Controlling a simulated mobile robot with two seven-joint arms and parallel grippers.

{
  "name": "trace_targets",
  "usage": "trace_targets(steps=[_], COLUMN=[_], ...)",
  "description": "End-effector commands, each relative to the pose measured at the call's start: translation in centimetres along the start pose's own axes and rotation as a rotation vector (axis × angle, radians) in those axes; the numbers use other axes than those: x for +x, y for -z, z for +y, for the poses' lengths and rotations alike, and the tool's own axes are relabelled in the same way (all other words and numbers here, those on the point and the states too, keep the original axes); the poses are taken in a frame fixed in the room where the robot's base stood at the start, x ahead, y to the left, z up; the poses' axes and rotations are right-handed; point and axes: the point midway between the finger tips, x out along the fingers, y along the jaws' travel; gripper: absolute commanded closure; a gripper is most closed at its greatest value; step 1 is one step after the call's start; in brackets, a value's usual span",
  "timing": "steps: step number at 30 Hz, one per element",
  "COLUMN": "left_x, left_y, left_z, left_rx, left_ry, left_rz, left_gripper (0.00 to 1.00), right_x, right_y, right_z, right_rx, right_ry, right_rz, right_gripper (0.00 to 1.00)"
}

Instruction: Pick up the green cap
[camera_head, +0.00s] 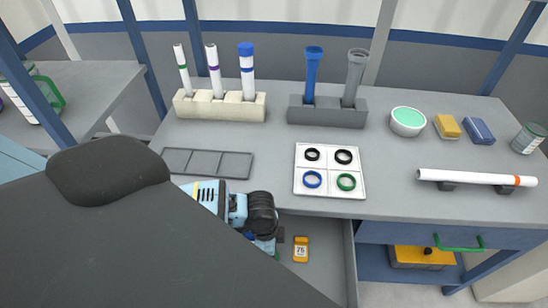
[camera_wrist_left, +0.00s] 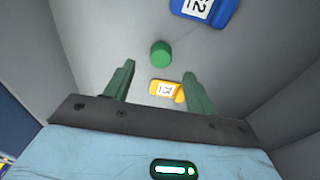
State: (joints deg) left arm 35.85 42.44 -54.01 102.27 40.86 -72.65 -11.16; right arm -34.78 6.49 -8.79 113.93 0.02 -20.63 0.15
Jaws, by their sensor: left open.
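The green cap (camera_wrist_left: 160,54) is a small, short cylinder on the grey floor of the open drawer (camera_head: 322,262). It shows in the left wrist view, beyond the fingertips and roughly centred between them. My left gripper (camera_wrist_left: 158,70) is open and empty, its two green fingers apart and pointing into the drawer. In the head view my left arm covers the left part of the drawer, and I cannot make out the cap there. My right gripper is in neither view.
A yellow labelled block (camera_head: 301,249) lies in the drawer, near the cap. A blue labelled block (camera_wrist_left: 208,10) lies farther off. The drawer walls rise on both sides. On the bench above are a white ring tray (camera_head: 329,169) and a grey compartment tray (camera_head: 205,162).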

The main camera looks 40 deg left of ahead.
Motion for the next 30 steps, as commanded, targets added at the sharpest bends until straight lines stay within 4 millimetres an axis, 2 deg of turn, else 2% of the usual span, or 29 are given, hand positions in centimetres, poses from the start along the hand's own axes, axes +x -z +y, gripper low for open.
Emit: trace_targets(steps=[9,19,30], left_x=[4.3,4.8,4.8], left_y=[-0.2,-0.1,-0.1], left_z=[0.0,-0.1,-0.1], left_rx=[-0.001,0.001,0.0], left_ry=[-0.002,0.001,0.001], left_rz=[-0.003,0.0,0.0], left_gripper=[0.45,0.45,0.92], right_x=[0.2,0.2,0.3], right_y=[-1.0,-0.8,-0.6], right_z=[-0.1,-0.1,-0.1], right_rx=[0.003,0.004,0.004], right_ry=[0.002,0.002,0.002], right_rz=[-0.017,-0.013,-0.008], right_gripper=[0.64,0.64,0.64])
